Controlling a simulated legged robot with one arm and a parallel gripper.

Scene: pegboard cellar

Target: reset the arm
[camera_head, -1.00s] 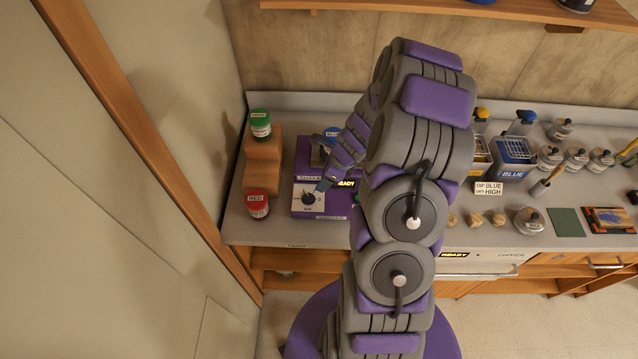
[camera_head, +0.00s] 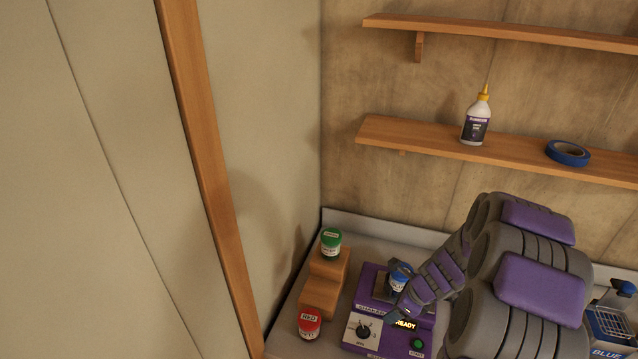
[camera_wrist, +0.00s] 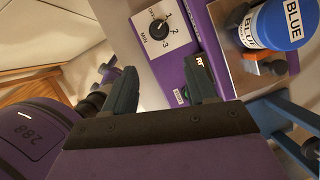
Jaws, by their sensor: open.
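My gripper (camera_wrist: 162,84) is open in the wrist view, with nothing between its two fingers. It hangs over the front of the purple shaker (camera_wrist: 178,62), near the dial (camera_wrist: 157,28). In the head view my arm comes from the lower right and ends at the shaker (camera_head: 382,342); the fingertips are hard to make out there. The jar with the blue lid and BLUE label (camera_wrist: 276,26) stands on the shaker's metal plate, beside and apart from the gripper; it also shows in the head view (camera_head: 399,278), partly hidden by my arm.
A green-lidded jar (camera_head: 331,243) stands on a stepped wooden block (camera_head: 322,284); a red-lidded jar (camera_head: 309,322) stands on the bench in front. Shelves (camera_head: 440,141) above hold a glue bottle (camera_head: 476,118) and blue tape (camera_head: 567,153). A wall (camera_head: 265,160) closes the left side.

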